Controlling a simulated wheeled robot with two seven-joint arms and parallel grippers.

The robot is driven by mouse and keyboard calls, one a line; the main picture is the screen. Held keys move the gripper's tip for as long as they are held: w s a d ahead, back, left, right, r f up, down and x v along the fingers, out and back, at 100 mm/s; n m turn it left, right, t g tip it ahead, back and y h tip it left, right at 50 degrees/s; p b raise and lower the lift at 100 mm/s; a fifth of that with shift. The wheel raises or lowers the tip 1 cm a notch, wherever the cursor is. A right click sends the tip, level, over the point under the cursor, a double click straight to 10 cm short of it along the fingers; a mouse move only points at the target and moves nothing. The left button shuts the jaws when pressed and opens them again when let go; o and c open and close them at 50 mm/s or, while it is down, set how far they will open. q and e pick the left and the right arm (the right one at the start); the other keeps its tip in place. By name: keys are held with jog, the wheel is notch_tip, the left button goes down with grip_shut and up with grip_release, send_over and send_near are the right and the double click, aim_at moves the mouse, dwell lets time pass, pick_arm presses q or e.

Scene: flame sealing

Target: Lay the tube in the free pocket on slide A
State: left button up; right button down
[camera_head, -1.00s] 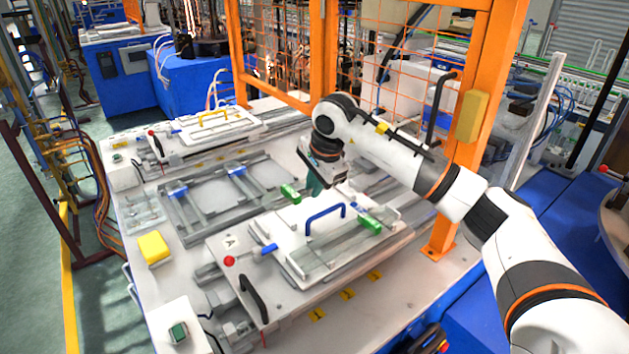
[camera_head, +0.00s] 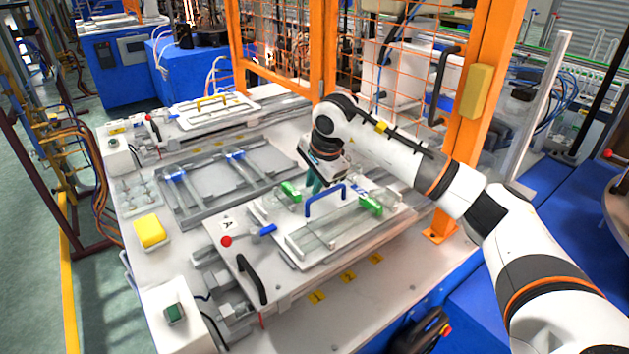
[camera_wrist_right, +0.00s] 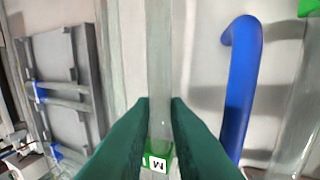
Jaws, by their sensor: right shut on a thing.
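My right gripper (camera_head: 314,188) has dark green fingers shut on a clear tube (camera_wrist_right: 159,60). The tube has a green end (camera_head: 290,191) and, in the wrist view, a green part with a white letter label (camera_wrist_right: 157,163) by the fingertips. The tube is low over the back part of slide A (camera_head: 274,290), behind the blue handle (camera_head: 325,199); I cannot tell whether it touches the pocket. Another clear tube (camera_wrist_right: 297,135) with a green end (camera_head: 370,205) lies in front of the handle. The fingers partly hide the held tube. My left gripper is out of view.
The blue handle (camera_wrist_right: 238,85) stands up close beside the held tube. Behind slide A is a grey frame (camera_head: 205,187) with blue clamps. A second slide with a yellow handle (camera_head: 213,101) is farther back. An orange post (camera_head: 470,120) and mesh fence stand behind my right arm.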

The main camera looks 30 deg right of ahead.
jog(key=shift+f, duration=0.3)
dwell(0.5)
jog(key=c, duration=1.3)
grip_release()
jog(key=shift+r+b, duration=0.4)
jog(key=shift+r, duration=0.05)
jog(key=b+v, duration=0.1)
jog(key=v, duration=1)
jog(key=shift+r+b, duration=0.1)
jog(key=shift+b, duration=0.25)
